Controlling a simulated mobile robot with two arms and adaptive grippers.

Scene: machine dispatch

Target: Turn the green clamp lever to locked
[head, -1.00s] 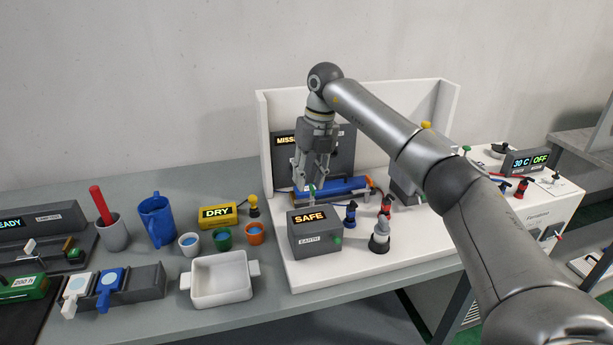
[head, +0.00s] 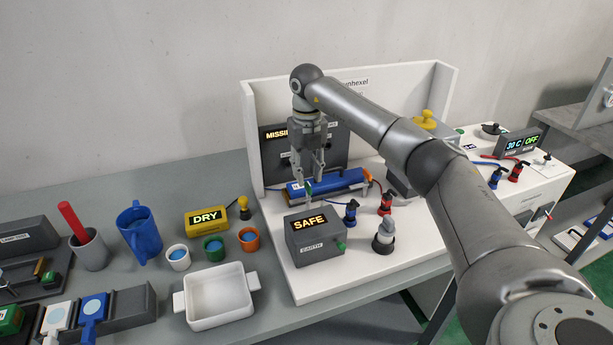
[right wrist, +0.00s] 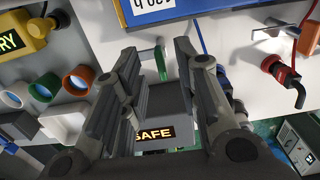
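The small green clamp lever (head: 308,188) stands upright at the left end of the blue cartridge (head: 347,179) on the white station. My right gripper (head: 309,176) points down just above and around the lever. In the right wrist view the lever (right wrist: 160,63) shows between the two spread fingers of the right gripper (right wrist: 158,62), with a gap on each side. This gripper is open and holds nothing. The lever's base is partly hidden. My left gripper is not in view.
A grey box reading SAFE (head: 314,238) stands in front of the lever. A panel (head: 270,160) is close behind the gripper. Blue (head: 351,212) and red (head: 385,203) connectors stand to the right. A white tray (head: 188,311) and cups are at the left.

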